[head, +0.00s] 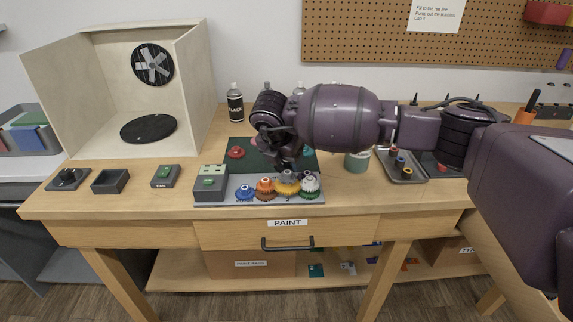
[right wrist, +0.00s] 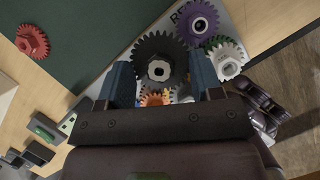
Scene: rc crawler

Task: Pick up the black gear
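The black gear (right wrist: 150,46) shows in the right wrist view, with a pale hub at its middle. It lies by the edge of a dark green mat (right wrist: 75,25). My right gripper (right wrist: 160,75) is open, its two blue fingers apart on either side of the gear's near part. I cannot tell whether they touch it. In the head view my right gripper (head: 286,165) points down over the back of the gear row and hides the black gear. My left gripper is not in view.
Blue (head: 244,192), orange (head: 265,188), yellow (head: 287,186) and white (head: 309,188) gears stand close by in a row. A red gear (head: 236,152) lies on the mat. A purple gear (right wrist: 197,22) is near the black one. A booth (head: 190,90) stands left.

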